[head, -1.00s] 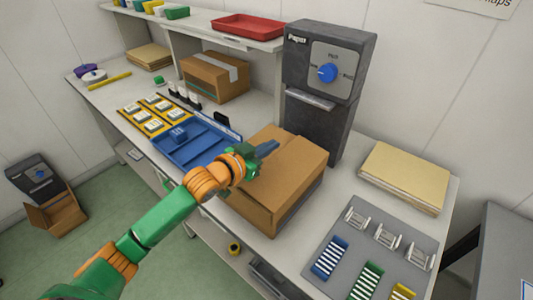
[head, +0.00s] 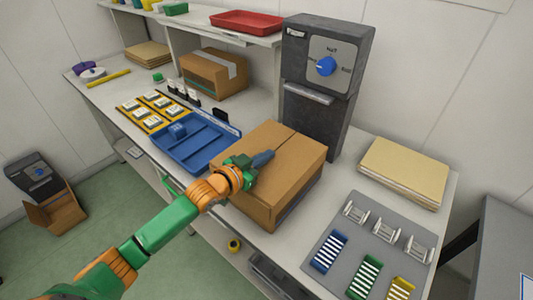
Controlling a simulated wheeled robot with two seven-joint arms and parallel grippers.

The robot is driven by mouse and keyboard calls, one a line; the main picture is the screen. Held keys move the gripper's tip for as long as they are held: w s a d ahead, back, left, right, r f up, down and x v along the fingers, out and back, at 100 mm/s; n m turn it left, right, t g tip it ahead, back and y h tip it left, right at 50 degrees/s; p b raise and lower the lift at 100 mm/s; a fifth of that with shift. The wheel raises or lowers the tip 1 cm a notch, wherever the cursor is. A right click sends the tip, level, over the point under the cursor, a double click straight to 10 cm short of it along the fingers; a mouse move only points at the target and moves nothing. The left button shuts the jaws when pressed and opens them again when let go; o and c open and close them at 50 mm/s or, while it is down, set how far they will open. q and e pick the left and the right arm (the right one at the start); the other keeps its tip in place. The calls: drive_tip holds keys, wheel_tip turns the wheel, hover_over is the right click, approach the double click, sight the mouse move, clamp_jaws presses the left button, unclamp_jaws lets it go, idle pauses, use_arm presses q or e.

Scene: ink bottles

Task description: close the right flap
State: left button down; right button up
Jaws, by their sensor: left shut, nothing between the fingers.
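A brown cardboard box (head: 290,200) stands on the bench in the middle of the head view. Its top looks covered by flaps lying flat, with a seam at the far edge; the right flap (head: 295,160) lies level. My left gripper (head: 264,158) is shut and empty, over the top of the box near its left part. Whether its fingertips touch the cardboard I cannot tell. The gripper and wrist hide part of the near left top. My right gripper is not in view.
A blue tray (head: 184,155) stands just left of the box. A dark dispenser with a blue knob (head: 327,66) stands behind it. A stack of folders (head: 404,170) and a grey mat (head: 339,218) with racks lie to the right.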

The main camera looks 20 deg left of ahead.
use_arm(q)
drive_tip(key=shift+s+f, duration=0.1)
drive_tip(key=shift+f, duration=0.1)
drive_tip(key=r+p, duration=0.5)
drive_tip(key=shift+w, duration=0.3)
drive_tip(key=shift+s+a+f+b, duration=0.2)
drive_tip(key=shift+s+b, duration=0.05)
drive_tip(key=shift+s, duration=0.3)
drive_tip(key=shift+s+a+f+b, duration=0.15)
drive_tip(key=shift+s+b, duration=0.05)
drive_tip(key=shift+s, duration=0.3)
drive_tip(key=v, duration=0.4)
drive_tip(key=b+v, duration=0.1)
drive_tip(key=v, duration=0.2)
drive_tip(key=shift+s+a+r, duration=0.15)
drive_tip(key=shift+s+r, duration=0.25)
drive_tip(key=shift+s, duration=0.05)
